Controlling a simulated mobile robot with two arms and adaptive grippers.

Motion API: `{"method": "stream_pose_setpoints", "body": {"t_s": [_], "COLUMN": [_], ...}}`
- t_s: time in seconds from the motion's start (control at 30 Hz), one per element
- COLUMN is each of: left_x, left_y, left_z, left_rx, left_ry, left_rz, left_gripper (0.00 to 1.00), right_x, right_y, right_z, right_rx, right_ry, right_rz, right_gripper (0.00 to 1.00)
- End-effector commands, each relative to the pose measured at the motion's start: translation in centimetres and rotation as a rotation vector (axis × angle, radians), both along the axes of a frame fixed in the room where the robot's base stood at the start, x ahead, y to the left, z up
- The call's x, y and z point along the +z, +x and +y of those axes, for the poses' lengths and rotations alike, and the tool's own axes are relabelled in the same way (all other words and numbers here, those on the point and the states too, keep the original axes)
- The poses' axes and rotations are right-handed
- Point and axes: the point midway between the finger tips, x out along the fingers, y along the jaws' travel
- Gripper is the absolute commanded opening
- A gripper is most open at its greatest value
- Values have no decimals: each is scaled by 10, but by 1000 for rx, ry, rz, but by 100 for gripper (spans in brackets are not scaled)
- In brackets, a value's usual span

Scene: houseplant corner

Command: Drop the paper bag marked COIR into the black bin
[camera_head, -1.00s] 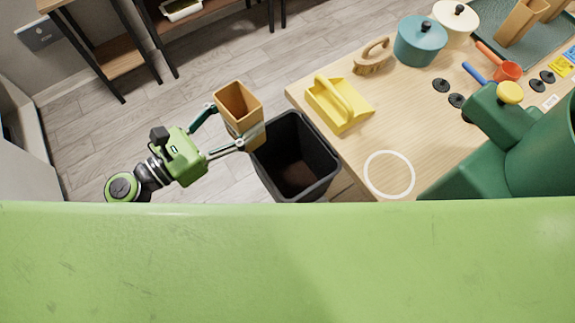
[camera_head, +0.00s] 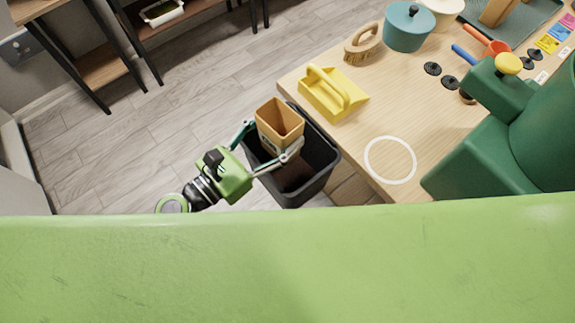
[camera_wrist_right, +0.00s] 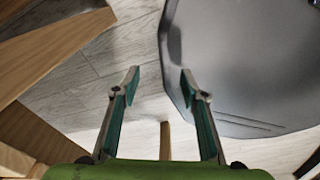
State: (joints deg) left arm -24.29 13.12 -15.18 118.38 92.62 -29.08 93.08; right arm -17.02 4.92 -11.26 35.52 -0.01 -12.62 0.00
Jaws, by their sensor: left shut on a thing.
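An open-topped brown paper bag (camera_head: 279,118) is held in my left gripper (camera_head: 272,148), which is shut on its sides. The bag is upright, over the black bin (camera_head: 326,160) in the head view. Any marking on the bag cannot be read from here. The bin stands on the floor beside the table, its opening partly covered by the bag and gripper. My right gripper (camera_wrist_right: 160,82) shows in the right wrist view with its fingers apart and nothing between them.
The wooden table (camera_head: 345,140) holds a yellow dustpan (camera_head: 333,93), a brush (camera_head: 363,42), a teal pot (camera_head: 408,28) and a white ring (camera_head: 390,160). The bin stands close against the table's edge. Floor (camera_head: 150,150) to the left is clear.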

Motion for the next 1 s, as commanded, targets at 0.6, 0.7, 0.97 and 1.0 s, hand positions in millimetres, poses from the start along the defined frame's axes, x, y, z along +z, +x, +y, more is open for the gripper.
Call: {"method": "stream_pose_setpoints", "body": {"t_s": [0.6,0.7,0.97,1.0], "left_x": [-4,-4,-6,-6], "left_y": [0,0,-19,-25], "left_z": [0,0,21,27], "left_rx": [0,0,0,0], "left_ry": [-1,-1,2,1], "left_rz": [1,1,5,6], "left_gripper": [78,78,78,78], "right_x": [-4,-4,-4,-4], "right_y": [-3,-4,-3,-3], "right_z": [12,8,5,5], "right_rx": [2,3,3,2], "right_ry": [14,9,6,6], "right_rz": [3,4,3,3], "right_gripper": [40,40,40,40]}}
